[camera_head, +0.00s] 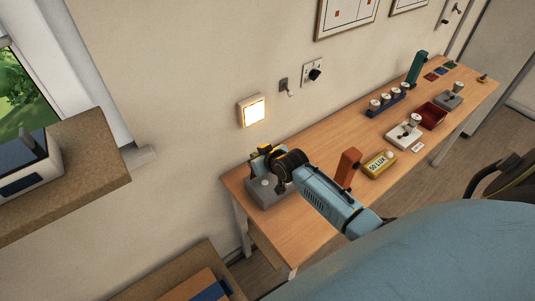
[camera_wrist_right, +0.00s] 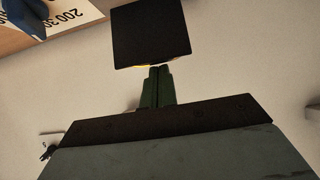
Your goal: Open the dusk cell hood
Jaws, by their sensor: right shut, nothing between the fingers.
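My right gripper (camera_head: 263,155) is above the back edge of a grey box (camera_head: 268,192) at the near left end of the table, close to the wall. Its fingers are shut and empty. The box has a small pale round part on top, and my gripper and wrist cover some of it. I cannot make out the dusk cell hood for certain. In the right wrist view, a black square plate (camera_wrist_right: 152,33) lies just past the fingertips (camera_wrist_right: 156,72); I cannot tell what it is or whether they touch. My left gripper is not in view.
A lit square panel (camera_head: 252,111) and a black-knobbed switch (camera_head: 313,73) are on the wall. An orange block (camera_head: 348,166) and a yellow "50 LUX" box (camera_head: 379,164) stand right of my arm. A blue rack (camera_head: 386,105) and red tray (camera_head: 432,116) are farther along the wooden table (camera_head: 318,137).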

